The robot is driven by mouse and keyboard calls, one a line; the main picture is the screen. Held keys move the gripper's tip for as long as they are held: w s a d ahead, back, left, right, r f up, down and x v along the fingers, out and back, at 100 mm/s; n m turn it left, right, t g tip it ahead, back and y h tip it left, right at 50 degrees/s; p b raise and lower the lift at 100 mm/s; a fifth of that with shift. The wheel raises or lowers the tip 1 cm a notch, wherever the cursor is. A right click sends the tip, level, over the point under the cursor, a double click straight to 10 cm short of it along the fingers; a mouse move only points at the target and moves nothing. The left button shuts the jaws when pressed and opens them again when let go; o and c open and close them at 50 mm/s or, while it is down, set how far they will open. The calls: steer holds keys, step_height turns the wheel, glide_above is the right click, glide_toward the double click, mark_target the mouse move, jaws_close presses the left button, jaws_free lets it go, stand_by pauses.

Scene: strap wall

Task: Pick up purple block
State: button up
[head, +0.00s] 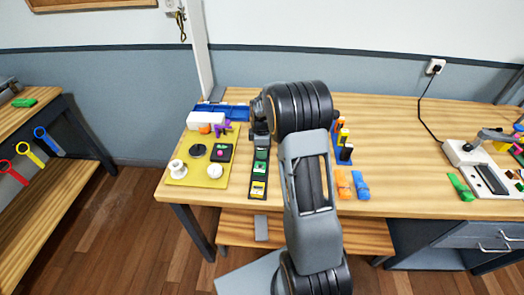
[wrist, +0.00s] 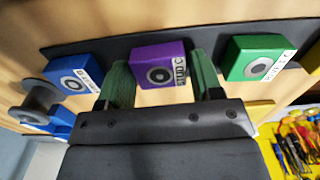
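The purple block (wrist: 160,63) has a dark round stud on its face and a white label that seems to read "STUD C". It sits on a dark strip (wrist: 112,47) in the wrist view. My gripper (wrist: 161,80) has green fingers set apart, one near each side of the block. A narrow gap shows at the right finger; whether the left finger touches cannot be told. In the head view I cannot make out the purple block, and my arm covers part of the bench there.
A blue block (wrist: 75,76) is left of the purple one and a green block (wrist: 256,57) right, both close to the fingers. In the head view a yellow board (head: 205,180) with small items lies left of the strip. Orange (head: 343,185) and blue (head: 360,185) pieces lie right of my arm.

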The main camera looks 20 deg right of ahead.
steer(key=c, duration=0.7)
steer(key=shift+c, duration=0.3)
steer(key=shift+r, duration=0.45)
step_height(320, 180, up, 2)
steer(key=shift+r, duration=0.1)
steer(key=s+a+r+b, duration=0.2)
steer(key=s+a+r, duration=0.4)
steer(key=s+r, duration=0.4)
steer(key=shift+s+a, duration=0.3)
steer(key=shift+s, duration=0.9)
